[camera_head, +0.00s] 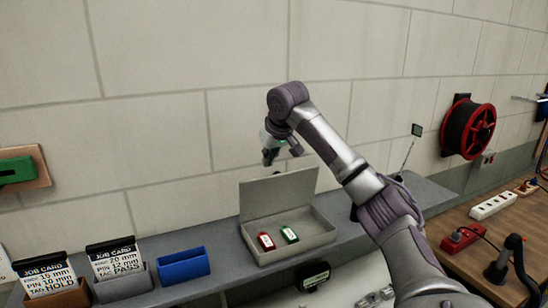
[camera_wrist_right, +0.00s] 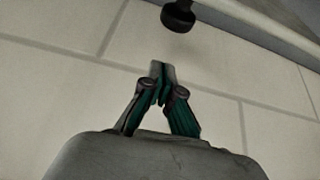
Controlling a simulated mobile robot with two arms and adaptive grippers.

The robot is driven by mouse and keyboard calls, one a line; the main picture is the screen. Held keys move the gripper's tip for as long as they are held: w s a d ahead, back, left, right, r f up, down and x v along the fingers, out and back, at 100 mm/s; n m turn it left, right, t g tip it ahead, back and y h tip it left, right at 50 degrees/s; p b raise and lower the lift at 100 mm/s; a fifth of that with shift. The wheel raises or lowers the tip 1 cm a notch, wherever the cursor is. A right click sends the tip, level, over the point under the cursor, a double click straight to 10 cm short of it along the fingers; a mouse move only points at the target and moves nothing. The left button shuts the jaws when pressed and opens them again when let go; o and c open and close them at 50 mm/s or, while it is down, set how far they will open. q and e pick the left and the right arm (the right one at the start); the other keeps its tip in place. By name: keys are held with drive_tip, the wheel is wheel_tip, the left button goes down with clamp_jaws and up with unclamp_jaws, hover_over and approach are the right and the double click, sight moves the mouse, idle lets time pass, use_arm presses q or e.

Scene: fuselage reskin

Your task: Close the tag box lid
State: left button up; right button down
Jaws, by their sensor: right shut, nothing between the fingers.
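The grey tag box (camera_head: 312,241) stands on the grey shelf against the wall. Its lid (camera_head: 280,194) is raised, standing nearly upright along the back edge. A red tag (camera_head: 266,241) and a green tag (camera_head: 289,234) lie inside. My right gripper (camera_head: 268,160) is above the lid's upper edge, near the wall; I cannot tell whether it touches the lid. In the right wrist view its fingers (camera_wrist_right: 162,85) are together with nothing between them. The lid is not clearly seen there. My left gripper is not in view.
A blue holder (camera_head: 184,266) and two job card holders (camera_head: 122,284) stand left of the box. A small dark device (camera_head: 313,277) sits at the shelf's front. My right arm crosses over the shelf right of the box. A red cable reel (camera_head: 468,129) hangs on the wall.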

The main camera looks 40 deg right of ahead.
sight(276, 173)
drive_tip(key=s, duration=0.2)
drive_tip(key=s+a, duration=0.1)
drive_tip(key=s, duration=0.1)
drive_tip(key=shift+r+p, duration=0.1)
drive_tip(key=shift+p, duration=0.25)
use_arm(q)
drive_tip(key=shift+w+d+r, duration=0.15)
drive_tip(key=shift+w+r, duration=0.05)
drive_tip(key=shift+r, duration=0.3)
use_arm(e)
drive_tip(key=shift+w+f, duration=0.2)
drive_tip(key=shift+w, duration=0.1)
